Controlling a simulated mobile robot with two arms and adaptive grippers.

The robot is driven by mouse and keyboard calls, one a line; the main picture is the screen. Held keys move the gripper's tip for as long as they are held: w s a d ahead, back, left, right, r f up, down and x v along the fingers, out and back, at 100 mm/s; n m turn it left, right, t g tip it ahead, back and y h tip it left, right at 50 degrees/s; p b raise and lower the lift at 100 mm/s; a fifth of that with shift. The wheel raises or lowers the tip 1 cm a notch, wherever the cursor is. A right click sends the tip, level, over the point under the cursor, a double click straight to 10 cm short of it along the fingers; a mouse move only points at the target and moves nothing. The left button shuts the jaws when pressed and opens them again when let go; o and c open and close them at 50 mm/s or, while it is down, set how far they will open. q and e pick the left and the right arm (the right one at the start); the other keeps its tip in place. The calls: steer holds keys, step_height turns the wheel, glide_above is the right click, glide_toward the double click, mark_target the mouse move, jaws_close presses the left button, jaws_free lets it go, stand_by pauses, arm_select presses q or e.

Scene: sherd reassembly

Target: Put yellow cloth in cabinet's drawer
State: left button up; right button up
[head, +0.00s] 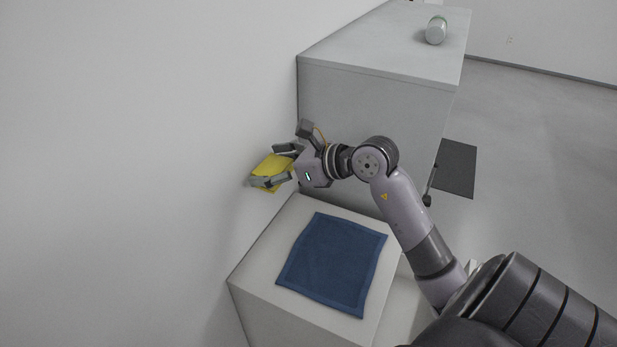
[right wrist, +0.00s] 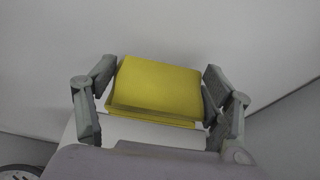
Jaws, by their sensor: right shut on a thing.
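The yellow cloth (head: 270,170) is in my right gripper (head: 270,167), left of centre in the head view. The gripper is shut on it and holds it raised beside the white wall, above the far left corner of a low white cabinet. In the right wrist view the yellow cloth (right wrist: 158,88) looks folded into a flat pad and sits between the two fingers of my right gripper (right wrist: 158,95). No open drawer shows. My left gripper is not in view.
A blue cloth (head: 333,262) lies flat on the low white cabinet (head: 265,262). A taller white cabinet (head: 375,100) stands behind it, with a green and white can (head: 436,31) lying on top. A dark mat (head: 457,168) lies on the floor to the right.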

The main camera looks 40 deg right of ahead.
steer(key=f, duration=1.9)
steer(key=shift+s+d+f+b, duration=0.1)
steer(key=shift+d+f+b, duration=0.15)
steer(key=shift+f+b, duration=0.1)
steer(key=o, duration=1)
steer(key=shift+o, duration=0.2)
